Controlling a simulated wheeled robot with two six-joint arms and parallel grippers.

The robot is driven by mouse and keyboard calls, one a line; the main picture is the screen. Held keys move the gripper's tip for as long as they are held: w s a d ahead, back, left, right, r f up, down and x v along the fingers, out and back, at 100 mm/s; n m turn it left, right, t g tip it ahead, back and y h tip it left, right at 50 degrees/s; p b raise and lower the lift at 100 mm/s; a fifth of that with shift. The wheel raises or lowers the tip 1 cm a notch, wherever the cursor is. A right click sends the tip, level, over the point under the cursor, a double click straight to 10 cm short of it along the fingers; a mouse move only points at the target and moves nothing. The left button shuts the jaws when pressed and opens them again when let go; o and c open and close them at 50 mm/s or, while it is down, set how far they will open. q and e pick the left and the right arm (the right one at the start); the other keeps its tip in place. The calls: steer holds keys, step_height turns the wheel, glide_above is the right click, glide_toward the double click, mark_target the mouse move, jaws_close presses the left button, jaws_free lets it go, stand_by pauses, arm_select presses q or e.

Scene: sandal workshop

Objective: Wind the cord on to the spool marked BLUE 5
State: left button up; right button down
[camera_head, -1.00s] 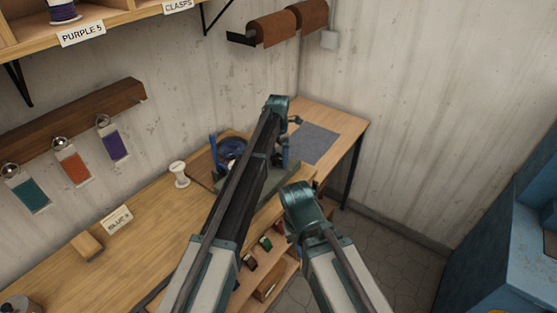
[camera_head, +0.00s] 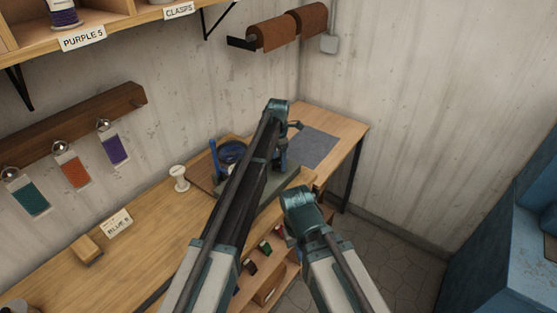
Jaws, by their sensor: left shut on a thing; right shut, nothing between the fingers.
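A white spool (camera_head: 179,177), seemingly bare, stands upright on the bench left of the winding stand. The BLUE 5 card (camera_head: 116,222) lies on the bench in front of it. A coil of blue cord (camera_head: 232,151) sits by a blue upright post at the stand (camera_head: 277,189), partly hidden behind my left arm. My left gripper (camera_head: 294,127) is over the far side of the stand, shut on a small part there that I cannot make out. My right gripper (camera_head: 291,228) is shut and empty, nearer and lower, in front of the bench edge.
Card-tagged cord samples in green, orange and purple hang from a wall rail (camera_head: 75,128). A wooden block (camera_head: 86,248) lies on the bench. A grey mat (camera_head: 313,147) covers the far right end. Small coloured items sit on a shelf (camera_head: 268,290) below.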

arm_select(q)
steer(key=m, duration=0.7)
steer(key=shift+a+m, duration=0.1)
steer(key=shift+m, duration=0.3)
steer(key=m, duration=1.1)
steer(key=shift+w, duration=0.1)
steer(key=m, duration=0.3)
steer(key=shift+m, duration=0.3)
steer(key=m, duration=0.7)
steer(key=shift+w, duration=0.1)
steer(key=m, duration=1.4)
steer(key=shift+m, duration=0.3)
steer(key=m, duration=0.3)
steer(key=shift+m, duration=0.3)
steer(key=m, duration=0.3)
steer(key=shift+m, duration=0.4)
steer(key=m, duration=0.3)
steer(key=shift+m, duration=2.1)
